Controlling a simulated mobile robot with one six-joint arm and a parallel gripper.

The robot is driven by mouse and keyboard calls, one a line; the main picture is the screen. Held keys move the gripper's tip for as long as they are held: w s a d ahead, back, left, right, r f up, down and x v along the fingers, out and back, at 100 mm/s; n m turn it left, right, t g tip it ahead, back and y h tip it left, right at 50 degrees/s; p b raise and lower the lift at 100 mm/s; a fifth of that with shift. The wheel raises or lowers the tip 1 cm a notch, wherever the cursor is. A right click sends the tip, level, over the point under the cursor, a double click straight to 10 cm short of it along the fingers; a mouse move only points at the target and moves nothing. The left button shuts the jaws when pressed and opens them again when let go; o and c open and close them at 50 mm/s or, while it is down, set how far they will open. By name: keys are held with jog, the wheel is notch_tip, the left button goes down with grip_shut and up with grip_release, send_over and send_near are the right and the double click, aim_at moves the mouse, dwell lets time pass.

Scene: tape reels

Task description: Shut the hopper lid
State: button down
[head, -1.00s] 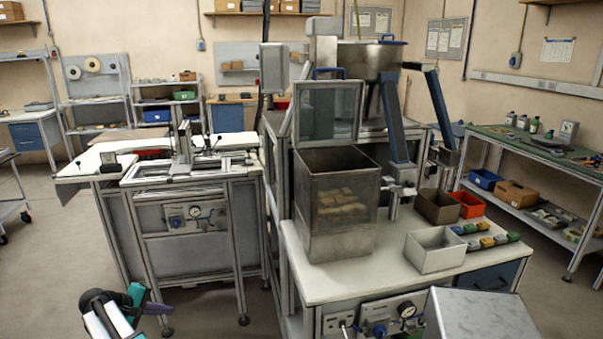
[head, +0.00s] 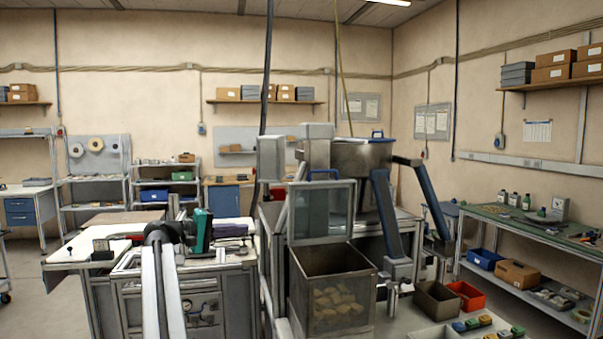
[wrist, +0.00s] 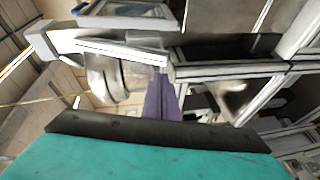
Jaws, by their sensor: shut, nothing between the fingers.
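The hopper (head: 332,305) is a box with metal rims and see-through walls, holding several tan pieces. Its framed glass lid (head: 321,212) stands open, upright at the back edge, with a blue handle (head: 324,173) on top. My gripper (head: 200,231), teal and dark, is raised to the left of the hopper, apart from the lid. Its fingertips are hard to make out there. In the wrist view my gripper's teal and black part (wrist: 160,140) fills the bottom, shut and empty. A pale-framed pane at the top of that view may be the lid; I cannot tell.
A metal drum with blue-sided legs (head: 362,160) stands behind the hopper. A brown bin (head: 437,300) and a red bin (head: 467,296) sit to its right. A machine bench (head: 110,290) is behind my arm at left. The air above the hopper opening looks clear.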

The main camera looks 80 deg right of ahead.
aim_at(297, 188)
jog(key=s+r+m+g+y, duration=0.1)
jog(key=s+r, duration=0.4)
jog(key=r, duration=0.3)
jog(key=s+r+m+g+p, duration=0.1)
jog(key=s+r+m+g, duration=0.1)
jog(key=s+r, duration=0.4)
notch_tip(297, 188, up, 4)
jog(key=shift+d+f+m+g+y, duration=0.15)
jog(key=shift+f+m+g+y, duration=0.15)
jog(key=shift+y, duration=0.1)
jog(key=shift+s, duration=0.15)
jog(key=p+x, duration=0.3)
jog(key=x, duration=0.5)
jog(key=shift+d+r+p, duration=0.15)
jog(key=shift+p, duration=0.15)
jog(key=shift+x, duration=0.9)
